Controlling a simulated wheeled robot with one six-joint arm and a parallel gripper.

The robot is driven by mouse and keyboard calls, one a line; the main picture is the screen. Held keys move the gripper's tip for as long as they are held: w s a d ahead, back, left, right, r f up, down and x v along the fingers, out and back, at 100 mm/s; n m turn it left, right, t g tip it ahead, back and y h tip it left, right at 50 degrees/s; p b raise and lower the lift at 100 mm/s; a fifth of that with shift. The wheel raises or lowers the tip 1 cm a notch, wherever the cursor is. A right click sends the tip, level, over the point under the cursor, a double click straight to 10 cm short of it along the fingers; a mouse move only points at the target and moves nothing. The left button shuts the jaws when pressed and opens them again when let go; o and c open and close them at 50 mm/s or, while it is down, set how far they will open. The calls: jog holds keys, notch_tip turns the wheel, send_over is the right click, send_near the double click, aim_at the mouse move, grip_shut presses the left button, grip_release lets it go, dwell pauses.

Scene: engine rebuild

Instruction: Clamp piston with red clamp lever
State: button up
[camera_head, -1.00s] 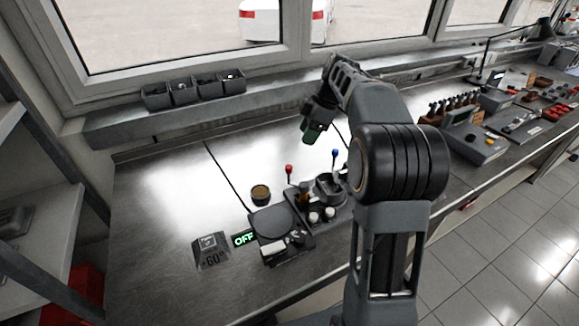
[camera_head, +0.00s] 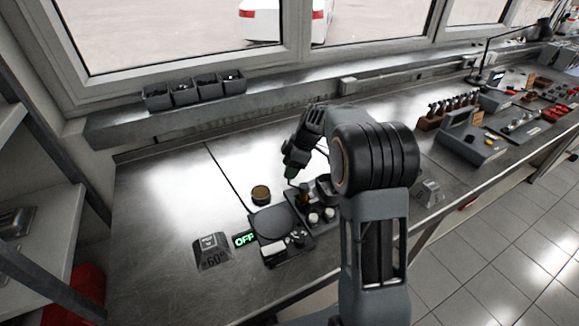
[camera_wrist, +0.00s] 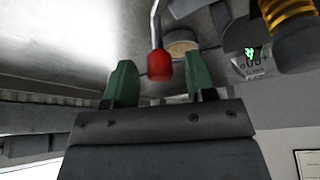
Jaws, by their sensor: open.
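The red knob of the clamp lever (camera_wrist: 159,66) hangs on a thin metal rod in the wrist view. It appears between my gripper's two green fingers (camera_wrist: 160,84), with gaps on both sides. My gripper is open and empty. In the head view my gripper (camera_head: 291,168) points down over the clamp fixture (camera_head: 327,217), and the red knob is hidden behind it. The blue lever is hidden by my arm. A round dark part (camera_head: 323,186) on the fixture is partly covered by my arm; I cannot tell whether it is the piston.
A round brown-topped container (camera_head: 261,193) stands left of the fixture. The left of the bench is clear. Bins (camera_head: 195,90) stand on the sill.

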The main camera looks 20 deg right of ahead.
jog(key=shift+f, duration=0.1)
jog(key=shift+c, duration=0.2)
jog(key=c, duration=0.9)
jog(key=m+b, duration=0.2)
jog(key=m+t+b, duration=0.1)
jog(key=shift+w+d+f, duration=0.15)
jog(key=shift+w+d, duration=0.2)
jog(key=m, duration=0.1)
jog(key=d+m+t+h+b, duration=0.1)
jog(key=m, duration=0.1)
jog(key=m+b, duration=0.1)
jog(key=shift+w+d+m+t, duration=0.2)
jog(key=shift+w+m+t, duration=0.1)
jog(key=shift+t, duration=0.1)
jog(key=shift+s+d+r+m+t+h+b, duration=0.15)
jog(key=shift+d+m+h, duration=0.35)
jog(key=shift+m, duration=0.9)
jog(key=shift+d+m+t+h+b, duration=0.1)
jog(key=shift+d+m+h, duration=0.45)
jog(key=shift+m, duration=0.85)
jog(key=shift+s+d+r+m+t+h+b, duration=0.15)
jog(key=shift+d+m+h, duration=0.35)
jog(key=shift+m, duration=0.9)
jog(key=shift+a+f+h, duration=0.1)
jog(key=shift+a+h, duration=0.05)
jog(key=shift+h, duration=0.1)
